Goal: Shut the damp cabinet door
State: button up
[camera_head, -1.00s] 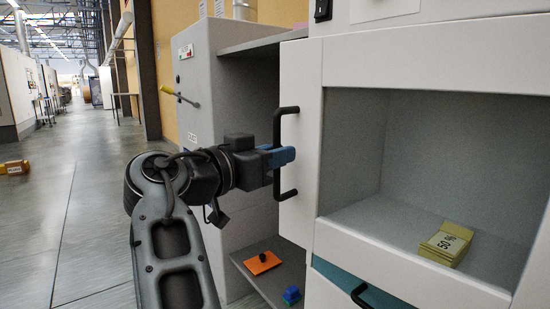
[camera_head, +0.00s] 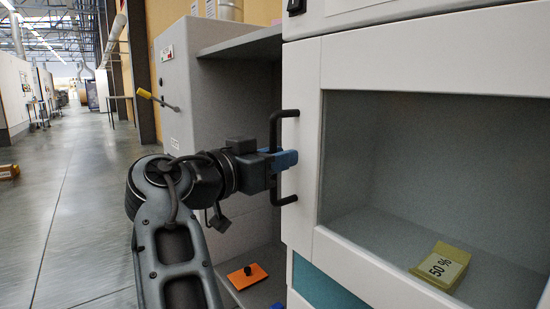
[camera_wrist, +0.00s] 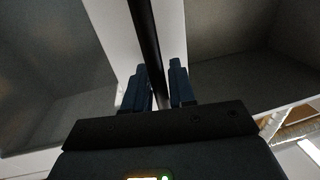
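The damp cabinet door (camera_head: 302,150) is white-framed with a large clear pane, at the right of the head view. I cannot tell how far ajar it stands. A black bar handle (camera_head: 279,118) is mounted upright on its left edge. My gripper (camera_head: 285,160) is at the middle of this handle. In the wrist view the dark handle bar (camera_wrist: 145,35) runs between my two blue fingers (camera_wrist: 159,88), which are close on both sides of it. The fingertips are partly hidden by the handle in the head view. A yellow "50 %" packet (camera_head: 440,267) shows through the pane.
A yellow-handled tool (camera_head: 145,94) sticks out from the unit's side.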

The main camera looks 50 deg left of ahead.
jog(key=shift+o, duration=0.8)
jog(key=shift+s, duration=0.1)
jog(key=s+p, duration=0.1)
jog(key=s, duration=0.6)
jog(key=shift+s+d, duration=0.35)
jog(key=shift+s, duration=0.05)
